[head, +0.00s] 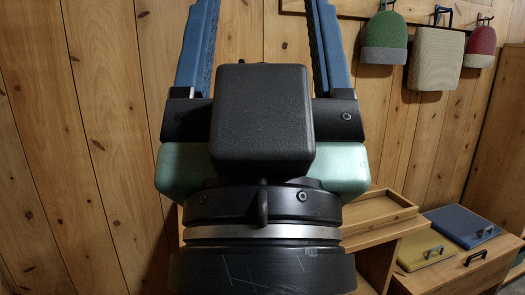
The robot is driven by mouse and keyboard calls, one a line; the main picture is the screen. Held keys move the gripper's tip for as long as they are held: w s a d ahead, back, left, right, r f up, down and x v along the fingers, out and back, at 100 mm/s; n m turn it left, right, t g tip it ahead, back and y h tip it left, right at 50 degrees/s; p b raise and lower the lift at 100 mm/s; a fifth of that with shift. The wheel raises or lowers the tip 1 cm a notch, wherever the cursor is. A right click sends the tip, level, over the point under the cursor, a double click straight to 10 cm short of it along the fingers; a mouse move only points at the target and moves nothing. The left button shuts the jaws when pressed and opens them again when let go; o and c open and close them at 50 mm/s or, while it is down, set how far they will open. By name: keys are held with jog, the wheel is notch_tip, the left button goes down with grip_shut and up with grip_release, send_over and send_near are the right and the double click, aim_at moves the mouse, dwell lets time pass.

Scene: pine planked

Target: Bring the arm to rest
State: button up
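My gripper (262,30) fills the middle of the head view, close to the camera and pointing up. Its two blue fingers stand wide apart, with only plank wall visible between them, so it is open. The fingertips are cut off by the top edge. The black housing and round wrist of my arm show below the fingers. The lower arm is out of view.

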notch_tip(320, 180, up, 30)
jog(key=p, duration=2.7)
jog(key=shift+f, duration=0.2)
